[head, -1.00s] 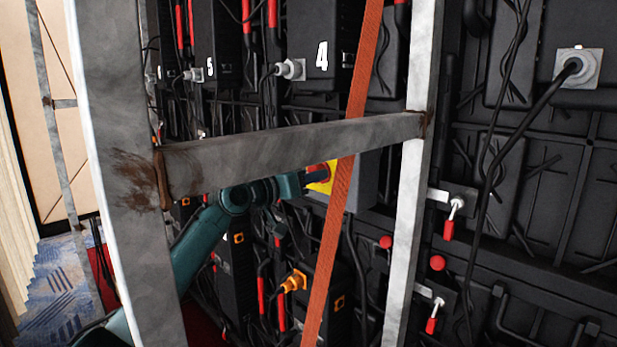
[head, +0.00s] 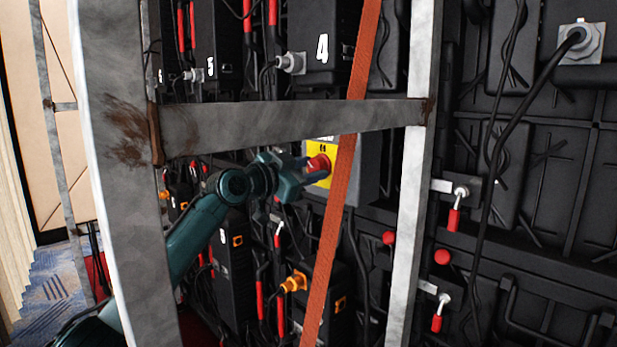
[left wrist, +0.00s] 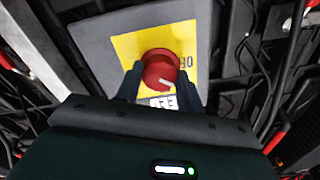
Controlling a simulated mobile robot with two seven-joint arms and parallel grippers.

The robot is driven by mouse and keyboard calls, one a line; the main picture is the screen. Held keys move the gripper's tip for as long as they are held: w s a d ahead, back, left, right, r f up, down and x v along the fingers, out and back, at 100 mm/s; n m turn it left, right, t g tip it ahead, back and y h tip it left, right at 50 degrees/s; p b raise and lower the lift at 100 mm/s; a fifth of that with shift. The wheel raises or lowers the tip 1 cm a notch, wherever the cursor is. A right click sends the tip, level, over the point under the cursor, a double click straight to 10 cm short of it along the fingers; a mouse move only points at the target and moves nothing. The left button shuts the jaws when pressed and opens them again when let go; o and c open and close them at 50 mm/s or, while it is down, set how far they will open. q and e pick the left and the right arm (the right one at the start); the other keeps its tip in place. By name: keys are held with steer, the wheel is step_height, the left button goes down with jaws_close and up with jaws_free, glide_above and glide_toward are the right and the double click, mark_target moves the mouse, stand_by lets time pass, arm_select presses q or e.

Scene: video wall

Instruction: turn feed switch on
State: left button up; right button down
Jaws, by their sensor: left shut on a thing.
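The feed switch is a red rotary knob (left wrist: 160,70) on a yellow plate (left wrist: 187,38), fixed to a grey box (left wrist: 95,45). In the head view the knob (head: 318,164) shows behind the metal frame, next to the orange strap. My left gripper (head: 305,170) reaches in behind the frame; its fingers (left wrist: 157,85) are shut on the knob from both sides. My right gripper is not in view.
A rusty metal frame with a crossbar (head: 290,128) stands in front of my left arm. An orange strap (head: 341,190) hangs slanting past the grey box. Black cabinets, hanging cables and red-handled latches (head: 455,218) surround it.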

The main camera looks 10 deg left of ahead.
arm_select(q)
steer(key=m, duration=0.3)
steer(key=shift+m+b, duration=0.4)
steer(key=m, duration=0.2)
steer(key=shift+m, duration=0.3)
steer(key=shift+r+m+b, duration=0.1)
steer(key=shift+m+b, duration=0.3)
steer(key=shift+m, duration=1.4)
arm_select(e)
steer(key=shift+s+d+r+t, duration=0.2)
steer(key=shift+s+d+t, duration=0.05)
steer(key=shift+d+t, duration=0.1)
arm_select(q)
steer(key=o, duration=1)
